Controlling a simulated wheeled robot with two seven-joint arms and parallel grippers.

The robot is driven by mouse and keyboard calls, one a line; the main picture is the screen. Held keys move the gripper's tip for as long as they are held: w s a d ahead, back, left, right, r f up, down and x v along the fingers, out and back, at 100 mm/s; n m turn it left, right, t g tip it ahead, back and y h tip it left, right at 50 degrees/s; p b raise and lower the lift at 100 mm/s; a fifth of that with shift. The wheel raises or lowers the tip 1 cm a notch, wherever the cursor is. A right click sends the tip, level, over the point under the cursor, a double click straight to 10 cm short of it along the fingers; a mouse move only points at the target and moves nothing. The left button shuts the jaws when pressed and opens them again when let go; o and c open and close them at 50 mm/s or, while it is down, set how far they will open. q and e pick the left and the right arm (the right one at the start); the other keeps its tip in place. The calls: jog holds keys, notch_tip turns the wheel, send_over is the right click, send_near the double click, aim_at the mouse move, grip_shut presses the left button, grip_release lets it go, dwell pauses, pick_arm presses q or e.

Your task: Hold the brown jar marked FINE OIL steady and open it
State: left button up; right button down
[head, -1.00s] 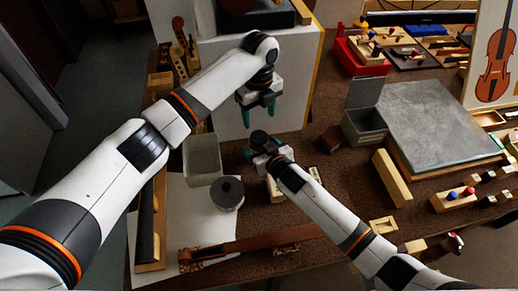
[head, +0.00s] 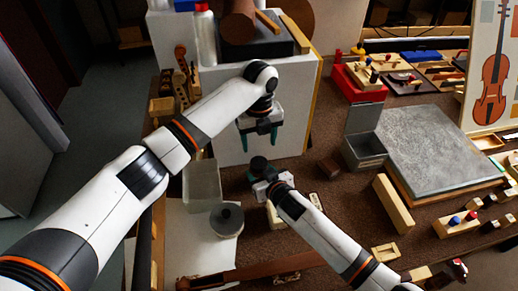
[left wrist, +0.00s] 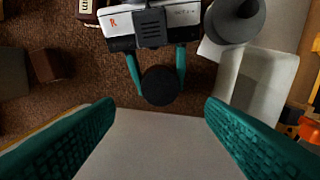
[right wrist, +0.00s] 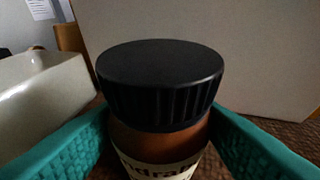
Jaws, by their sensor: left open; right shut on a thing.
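A brown jar (right wrist: 160,140) with a ribbed black lid (right wrist: 160,75) stands upright in the right wrist view. Its pale label shows only part of a word, like "ndra"; I cannot read FINE OIL on it. My right gripper (head: 262,172) is shut on the jar's body below the lid. The lid also shows in the head view (head: 258,163) and in the left wrist view (left wrist: 160,85), between the right gripper's teal fingers. My left gripper (head: 258,132) is open and empty, above and behind the jar, apart from the lid.
A large pale block (head: 290,115) stands close behind both grippers. A pale open container (head: 202,185) and a grey round object with a dark top (head: 227,219) are left of the jar. A grey open box (head: 364,152) and a grey slab (head: 435,125) are to the right.

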aim_at(259, 162)
pick_arm(q)
jog(key=shift+f+m, duration=0.2)
jog(key=shift+m, duration=0.5)
notch_tip(259, 162, down, 8)
jog(key=shift+r, duration=0.2)
